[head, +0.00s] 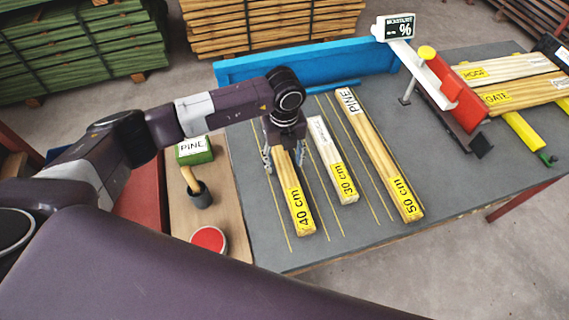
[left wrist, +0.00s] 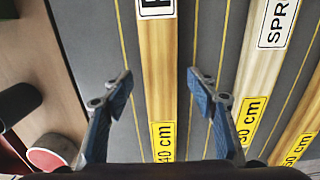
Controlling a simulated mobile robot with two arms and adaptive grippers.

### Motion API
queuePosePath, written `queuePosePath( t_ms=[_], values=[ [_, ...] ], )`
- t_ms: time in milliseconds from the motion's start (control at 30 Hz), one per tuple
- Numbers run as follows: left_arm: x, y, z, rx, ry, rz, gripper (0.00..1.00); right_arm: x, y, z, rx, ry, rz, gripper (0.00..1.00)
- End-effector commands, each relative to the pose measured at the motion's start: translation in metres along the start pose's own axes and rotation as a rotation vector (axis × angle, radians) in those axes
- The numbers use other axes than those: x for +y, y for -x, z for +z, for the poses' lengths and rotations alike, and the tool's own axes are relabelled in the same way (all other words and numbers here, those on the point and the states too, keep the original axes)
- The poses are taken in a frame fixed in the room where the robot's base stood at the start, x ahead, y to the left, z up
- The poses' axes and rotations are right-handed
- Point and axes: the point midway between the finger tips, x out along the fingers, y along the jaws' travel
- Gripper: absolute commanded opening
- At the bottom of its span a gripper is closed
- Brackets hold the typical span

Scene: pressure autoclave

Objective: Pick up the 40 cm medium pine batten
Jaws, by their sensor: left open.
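The 40 cm batten (head: 291,190) is a pale wooden bar with a yellow "40 cm" label at its near end, lying on the grey table. In the left wrist view the batten (left wrist: 160,75) runs up the middle, with a partly cut-off white label at the top. My left gripper (head: 284,156) is over its far part, pointing down. In the left wrist view the gripper (left wrist: 158,88) is open, one blue-padded finger on each side of the batten, with gaps on both sides. My right gripper is not in view.
A 30 cm spruce batten (head: 333,165) and a 50 cm pine batten (head: 376,150) lie to the right. A blue rail (head: 310,62) runs behind.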

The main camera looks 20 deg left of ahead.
Motion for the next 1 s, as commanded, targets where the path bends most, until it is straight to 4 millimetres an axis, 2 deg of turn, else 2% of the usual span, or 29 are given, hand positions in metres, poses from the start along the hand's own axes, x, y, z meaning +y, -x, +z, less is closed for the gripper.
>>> queuePosePath(
  t_ms=[100, 333, 800, 1000],
  values=[
    [0.0001, -0.0089, -0.0011, 0.002, -0.001, 0.001, 0.53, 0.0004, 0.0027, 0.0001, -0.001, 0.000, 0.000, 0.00],
    [-0.0002, -0.0106, -0.0008, 0.001, -0.001, -0.001, 0.53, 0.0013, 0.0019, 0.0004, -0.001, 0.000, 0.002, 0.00],
    [-0.0001, -0.0101, -0.0006, 0.001, -0.001, -0.001, 0.01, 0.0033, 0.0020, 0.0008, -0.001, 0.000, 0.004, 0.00],
    [-0.0005, -0.0094, -0.0003, 0.000, -0.001, -0.002, 0.00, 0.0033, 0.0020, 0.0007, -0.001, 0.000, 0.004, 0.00]
  ],
)
